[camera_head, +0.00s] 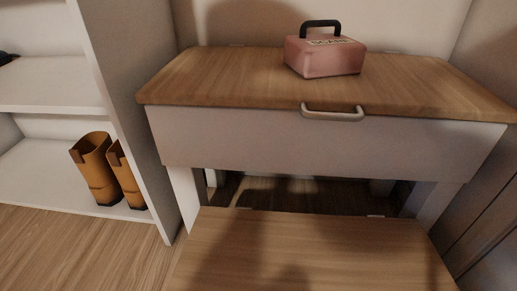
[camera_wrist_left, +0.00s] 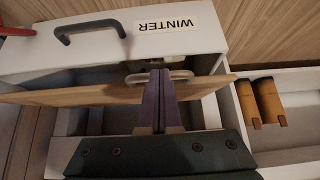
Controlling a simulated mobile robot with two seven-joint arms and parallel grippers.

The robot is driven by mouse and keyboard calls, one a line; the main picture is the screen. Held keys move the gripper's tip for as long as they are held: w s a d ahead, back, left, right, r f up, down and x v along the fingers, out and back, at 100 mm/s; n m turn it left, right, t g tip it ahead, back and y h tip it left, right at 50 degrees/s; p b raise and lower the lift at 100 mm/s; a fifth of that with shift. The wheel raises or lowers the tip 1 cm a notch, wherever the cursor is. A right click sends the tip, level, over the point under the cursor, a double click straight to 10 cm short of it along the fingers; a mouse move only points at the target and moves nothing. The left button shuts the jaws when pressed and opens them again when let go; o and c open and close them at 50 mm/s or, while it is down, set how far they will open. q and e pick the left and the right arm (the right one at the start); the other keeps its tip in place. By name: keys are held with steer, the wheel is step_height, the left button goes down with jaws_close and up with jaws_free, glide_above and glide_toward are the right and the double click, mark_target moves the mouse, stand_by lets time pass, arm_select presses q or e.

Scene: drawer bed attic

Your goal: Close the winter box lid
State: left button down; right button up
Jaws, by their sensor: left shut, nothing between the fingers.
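In the left wrist view the white winter box (camera_wrist_left: 220,38) shows its WINTER label (camera_wrist_left: 168,24) upside down, with a dark bar handle (camera_wrist_left: 90,29) beside it. A wooden board (camera_wrist_left: 85,95), which looks like the lid, crosses that view nearly edge-on, with a pale metal handle (camera_wrist_left: 181,75) at it. My left gripper (camera_wrist_left: 158,74) is shut and empty, its fingertips at this handle. I cannot tell whether they touch it. In the head view a wooden top (camera_head: 330,250) with hinges along its far edge lies at the bottom; no WINTER label shows. Neither gripper shows in the head view.
A pink case (camera_head: 320,60) marked SCARF stands on a second wooden top (camera_head: 220,75) with a metal front handle (camera_head: 333,113). Brown boots (camera_head: 94,170) stand on the white shelf unit (camera_head: 50,185) at left. Floor (camera_head: 60,245) is clear at lower left.

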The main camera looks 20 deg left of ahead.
arm_select(q)
step_height(320, 180, down, 6)
steer(key=b, duration=0.4)
steer(key=shift+s+f, duration=0.15)
steer(key=shift+s, duration=0.15)
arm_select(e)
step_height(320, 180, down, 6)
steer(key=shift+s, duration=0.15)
arm_select(q)
steer(key=shift+d, duration=0.1)
